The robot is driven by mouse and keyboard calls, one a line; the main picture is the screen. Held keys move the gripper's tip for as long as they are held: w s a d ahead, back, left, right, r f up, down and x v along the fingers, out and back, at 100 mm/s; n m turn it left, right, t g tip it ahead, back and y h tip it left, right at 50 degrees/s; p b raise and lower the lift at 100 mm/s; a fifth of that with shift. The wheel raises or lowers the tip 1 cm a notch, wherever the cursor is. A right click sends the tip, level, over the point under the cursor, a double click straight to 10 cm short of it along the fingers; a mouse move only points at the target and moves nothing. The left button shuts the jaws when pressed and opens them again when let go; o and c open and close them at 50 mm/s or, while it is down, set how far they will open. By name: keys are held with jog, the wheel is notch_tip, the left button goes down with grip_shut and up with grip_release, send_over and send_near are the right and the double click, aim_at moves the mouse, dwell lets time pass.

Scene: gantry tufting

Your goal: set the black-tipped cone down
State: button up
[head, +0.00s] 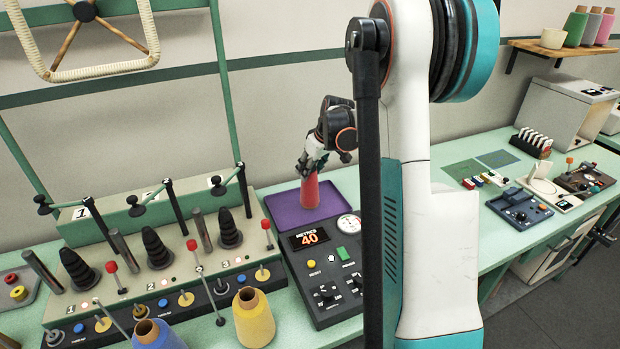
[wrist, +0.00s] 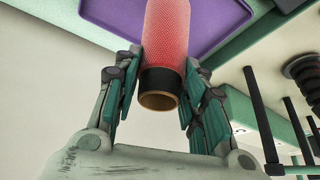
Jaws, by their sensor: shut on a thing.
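The black-tipped cone is a red, textured yarn cone (head: 310,191) with a black band and an open brown tube end, seen close in the wrist view (wrist: 166,35). My gripper (head: 313,164) is shut on its narrow black end, with fingers on both sides in the wrist view (wrist: 160,92). The cone looks about upright, wide end down, over the purple tray (head: 280,213). The tray also shows behind the cone in the wrist view (wrist: 216,18). I cannot tell whether the cone's base touches the tray.
A meter console (head: 325,268) reading 40 stands in front of the tray. A rack with black cone holders (head: 157,250) is to the left. Yellow (head: 254,318) and blue (head: 158,336) cones stand in the foreground. My arm blocks part of the bench at right.

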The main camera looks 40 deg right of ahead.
jog(key=shift+f, duration=1.65)
jog(key=shift+b, duration=0.3)
jog(key=shift+f, duration=0.2)
jog(key=o, duration=1.2)
jog(key=shift+r, duration=0.2)
jog(key=p+v, duration=0.2)
jog(key=v, duration=1)
